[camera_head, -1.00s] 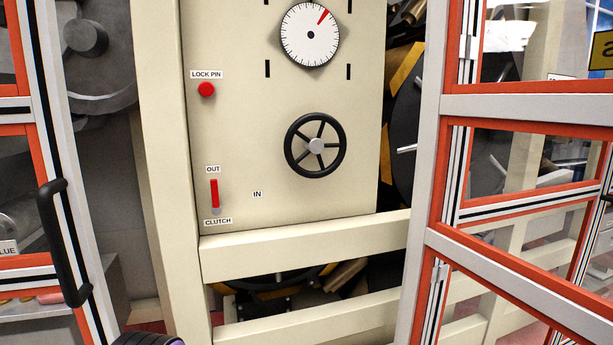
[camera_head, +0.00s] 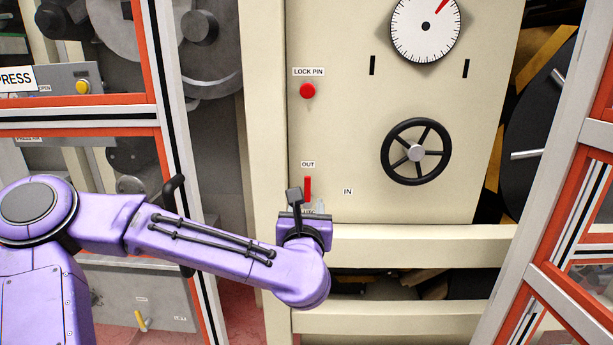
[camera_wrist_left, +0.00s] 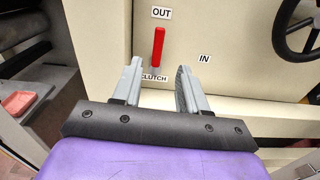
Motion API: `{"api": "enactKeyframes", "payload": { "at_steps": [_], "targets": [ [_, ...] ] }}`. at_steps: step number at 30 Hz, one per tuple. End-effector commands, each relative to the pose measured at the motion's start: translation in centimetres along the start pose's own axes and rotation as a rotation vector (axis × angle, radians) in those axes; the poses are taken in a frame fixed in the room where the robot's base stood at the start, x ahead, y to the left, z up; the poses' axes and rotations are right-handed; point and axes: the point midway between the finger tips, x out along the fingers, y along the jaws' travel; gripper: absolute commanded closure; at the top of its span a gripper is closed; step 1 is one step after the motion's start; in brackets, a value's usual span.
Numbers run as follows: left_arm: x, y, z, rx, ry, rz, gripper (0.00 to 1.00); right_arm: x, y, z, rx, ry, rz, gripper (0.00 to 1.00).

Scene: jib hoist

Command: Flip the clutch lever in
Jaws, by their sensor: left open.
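The red clutch lever (camera_head: 308,188) stands upright on the cream panel, under the OUT label (camera_head: 308,164). The IN label (camera_head: 347,191) is to its right. My left gripper (camera_head: 307,200) is in front of the lever's lower end and hides part of it and most of the CLUTCH label. In the left wrist view the lever (camera_wrist_left: 158,47) shows between and beyond the two fingers of my open gripper (camera_wrist_left: 158,82), with nothing held. I cannot tell whether a finger touches it. My right gripper is not in view.
A black handwheel (camera_head: 416,152), a red lock pin knob (camera_head: 307,91) and a dial (camera_head: 425,28) are on the same panel. Orange and grey framed doors stand at the left (camera_head: 80,118) and right (camera_head: 560,210). A cream beam (camera_head: 400,245) runs below the panel.

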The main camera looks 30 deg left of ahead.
Motion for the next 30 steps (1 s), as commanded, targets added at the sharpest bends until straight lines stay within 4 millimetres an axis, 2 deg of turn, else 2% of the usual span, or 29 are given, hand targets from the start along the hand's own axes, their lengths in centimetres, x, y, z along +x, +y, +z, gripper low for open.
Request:
{"api": "enactKeyframes", "payload": {
  "at_steps": [1,5,12,16,21,27,28,30],
  "targets": [
    [0.1,0.3,0.9,-0.038,-0.007,0.009,0.57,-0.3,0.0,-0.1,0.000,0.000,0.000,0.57],
    [1.7,0.5,1.3,-0.056,-0.009,0.015,0.57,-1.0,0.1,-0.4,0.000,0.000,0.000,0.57],
    [7.1,0.6,1.5,-0.049,-0.009,0.015,0.57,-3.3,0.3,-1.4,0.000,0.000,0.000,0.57],
    [9.3,0.6,1.3,-0.047,-0.009,0.013,0.57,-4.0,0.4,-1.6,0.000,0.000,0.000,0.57],
    [10.5,0.5,1.1,-0.047,-0.010,0.011,0.57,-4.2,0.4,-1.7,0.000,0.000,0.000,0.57],
    [10.5,0.5,1.0,-0.047,-0.010,0.010,0.57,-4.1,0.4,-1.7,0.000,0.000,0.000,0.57],
    [10.5,0.5,1.0,-0.047,-0.010,0.010,0.61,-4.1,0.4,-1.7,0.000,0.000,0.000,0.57],
    [10.5,0.5,1.0,-0.046,-0.010,0.010,0.83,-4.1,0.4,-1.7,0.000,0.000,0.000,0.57]
  ]
}}
